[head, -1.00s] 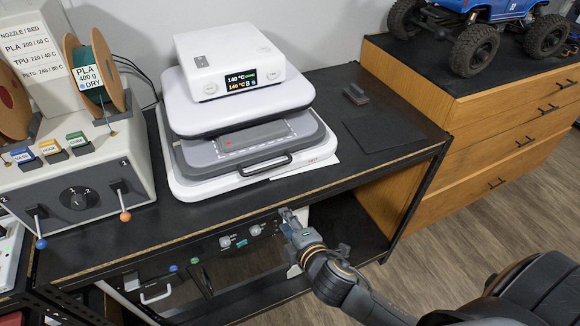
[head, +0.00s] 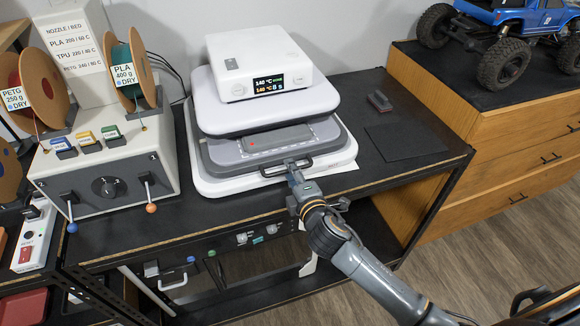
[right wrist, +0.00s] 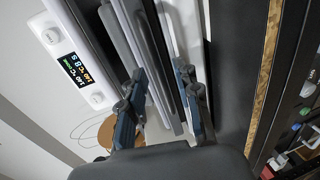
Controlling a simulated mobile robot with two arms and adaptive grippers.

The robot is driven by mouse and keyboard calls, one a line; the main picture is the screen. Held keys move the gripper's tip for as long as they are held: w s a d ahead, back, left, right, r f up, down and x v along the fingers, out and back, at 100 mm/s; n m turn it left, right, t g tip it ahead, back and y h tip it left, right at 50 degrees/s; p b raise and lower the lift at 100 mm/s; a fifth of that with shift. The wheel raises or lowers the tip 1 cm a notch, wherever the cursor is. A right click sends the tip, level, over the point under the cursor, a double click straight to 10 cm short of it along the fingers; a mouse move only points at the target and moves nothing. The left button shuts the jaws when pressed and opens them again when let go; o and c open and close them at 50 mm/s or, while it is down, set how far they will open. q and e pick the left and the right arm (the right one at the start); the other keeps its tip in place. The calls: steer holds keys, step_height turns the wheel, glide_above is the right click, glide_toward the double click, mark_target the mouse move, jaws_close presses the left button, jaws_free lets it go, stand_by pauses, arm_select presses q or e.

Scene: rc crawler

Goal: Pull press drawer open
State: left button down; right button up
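The white heat press (head: 265,85) stands on the black bench, its small display lit. Its grey drawer (head: 225,150) shows between the upper plate and the white base, with a dark bar handle (head: 270,170) on its front. A grey pad with a small red mark lies on the drawer. My right gripper (head: 296,170) is at the right part of the handle. In the right wrist view its two fingers (right wrist: 162,75) are apart, one on each side of the dark handle bar; firm contact cannot be told. My left gripper is not in view.
A filament box (head: 105,170) with spools and two levers stands left of the press. A dark block (head: 379,101) and a black mat (head: 405,139) lie to the right. A wooden drawer cabinet (head: 500,140) bears a blue crawler (head: 505,15). The bench's front edge runs below my gripper.

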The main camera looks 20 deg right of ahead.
steer(key=shift+x, duration=0.9)
steer(key=shift+c, duration=0.3)
jaws_close()
steer(key=shift+f, duration=0.15)
